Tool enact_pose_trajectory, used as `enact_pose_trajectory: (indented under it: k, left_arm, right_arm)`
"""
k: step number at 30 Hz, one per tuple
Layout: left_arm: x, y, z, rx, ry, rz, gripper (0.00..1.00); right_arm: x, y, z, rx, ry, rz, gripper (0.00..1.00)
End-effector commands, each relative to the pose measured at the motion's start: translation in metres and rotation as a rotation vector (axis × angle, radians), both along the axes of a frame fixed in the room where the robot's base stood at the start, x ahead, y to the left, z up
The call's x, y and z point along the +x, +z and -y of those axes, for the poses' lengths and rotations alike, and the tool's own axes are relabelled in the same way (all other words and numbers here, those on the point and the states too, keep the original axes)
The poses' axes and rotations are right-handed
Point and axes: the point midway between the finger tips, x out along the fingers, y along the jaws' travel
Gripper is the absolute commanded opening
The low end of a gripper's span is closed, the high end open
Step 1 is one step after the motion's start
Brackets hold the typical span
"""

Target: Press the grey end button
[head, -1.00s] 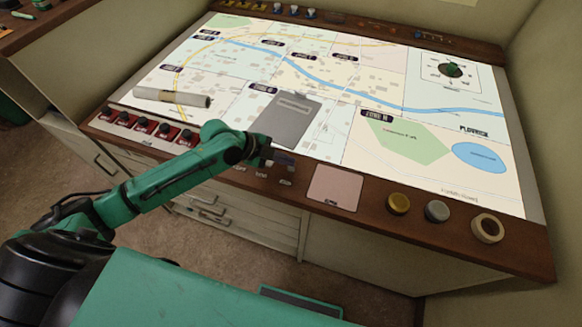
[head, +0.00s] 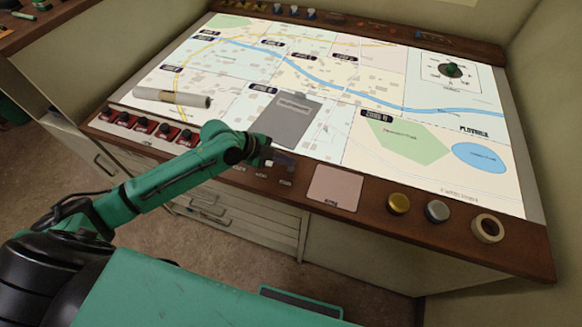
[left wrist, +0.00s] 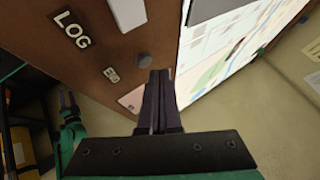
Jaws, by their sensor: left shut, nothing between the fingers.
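The grey end button (left wrist: 144,60) is a small round button on the brown console ledge, beside the END label (left wrist: 111,75) in the left wrist view. My left gripper (left wrist: 159,74) is shut and empty, its fingertips just beside the button in that picture. I cannot tell whether they touch it. In the head view my left gripper (head: 286,160) is over the ledge by the row of small labels, and it hides the button there. A green part with a dark tip (left wrist: 68,105), probably my right gripper, shows small in the left wrist view.
A pale button (left wrist: 128,12) sits near the LOG label (left wrist: 72,30). A clipboard (head: 292,122) and paper roll (head: 172,97) lie on the map.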

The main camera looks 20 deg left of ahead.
Motion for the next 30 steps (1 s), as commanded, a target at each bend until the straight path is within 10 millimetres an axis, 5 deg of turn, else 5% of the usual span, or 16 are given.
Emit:
enact_pose_trajectory:
  k: [30]
  left_arm:
    - [-0.0001,-0.0093,0.0,0.0,0.0,0.0,0.0]
  right_arm:
    - [0.0003,-0.0069,0.0007,-0.001,0.0,0.0,0.5]
